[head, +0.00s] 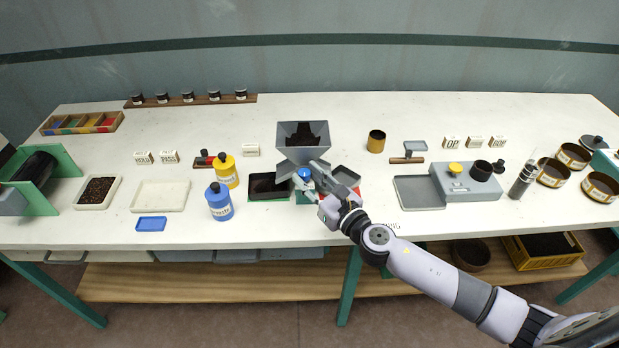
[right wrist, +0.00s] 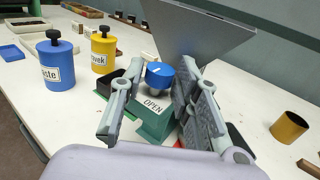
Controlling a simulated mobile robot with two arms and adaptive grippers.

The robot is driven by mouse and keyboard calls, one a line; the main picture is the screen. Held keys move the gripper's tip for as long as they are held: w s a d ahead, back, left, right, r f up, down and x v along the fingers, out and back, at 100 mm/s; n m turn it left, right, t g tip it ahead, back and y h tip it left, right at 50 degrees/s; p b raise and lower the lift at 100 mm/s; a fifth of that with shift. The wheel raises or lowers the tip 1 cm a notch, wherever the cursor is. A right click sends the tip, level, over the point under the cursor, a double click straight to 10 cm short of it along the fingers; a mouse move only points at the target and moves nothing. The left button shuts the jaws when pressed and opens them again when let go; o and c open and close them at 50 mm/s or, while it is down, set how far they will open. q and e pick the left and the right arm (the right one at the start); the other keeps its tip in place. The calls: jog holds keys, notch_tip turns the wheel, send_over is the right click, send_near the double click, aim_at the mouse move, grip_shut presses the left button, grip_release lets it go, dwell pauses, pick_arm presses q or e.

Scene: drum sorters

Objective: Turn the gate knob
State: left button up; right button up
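The gate knob (right wrist: 160,74) is a blue round knob with a pale pointer mark, on the green base (right wrist: 156,122) of the drum sorter under a grey hopper (head: 303,135). A white label reading OPEN (right wrist: 153,104) sits below the knob. In the head view the knob (head: 304,173) shows just beside my right gripper's fingers. My right gripper (right wrist: 155,105) is open, with one finger on each side of the knob in the right wrist view; the knob appears a little ahead of the fingertips, and contact cannot be told. Dark material lies in the hopper. My left gripper is not in view.
A blue bottle (head: 219,203) and a yellow bottle (head: 226,171) stand left of the sorter. A brass tin (head: 376,141) stands right. The table's front edge is close below my right arm.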

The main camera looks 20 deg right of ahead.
grip_shut()
jog(key=m+h+p, duration=0.2)
jog(key=h, duration=0.1)
jog(key=shift+s+a+r+t, duration=0.1)
jog(key=shift+a+r+t, duration=0.05)
jog(key=shift+a+t, duration=0.15)
jog(key=m+h, duration=0.1)
jog(key=m+h+p, duration=0.1)
jog(key=h, duration=0.1)
jog(key=m+h, duration=0.1)
jog(key=shift+a, duration=0.25)
jog(key=h, duration=0.1)
jog(key=m+h, duration=0.1)
jog(key=h, duration=0.1)
jog(key=shift+a+f+m, duration=0.15)
jog(key=shift+f+m, duration=0.05)
jog(key=shift+m, duration=0.1)
jog(key=m+g+h, duration=0.1)
jog(key=h, duration=0.2)
jog(key=shift+a+m, duration=0.15)
jog(key=shift+m, duration=0.25)
jog(key=shift+w+a+m+g+h+b, duration=0.15)
jog(key=shift+m+g+h+b, duration=0.35)
jog(key=shift+m+g+h, duration=0.5)
jog(key=shift+w+m+g+h+b, duration=0.15)
jog(key=shift+m+g+h+b, duration=0.45)
jog(key=shift+h, duration=0.6)
jog(key=shift+r+m, duration=0.1)
jog(key=shift+m, duration=0.2)
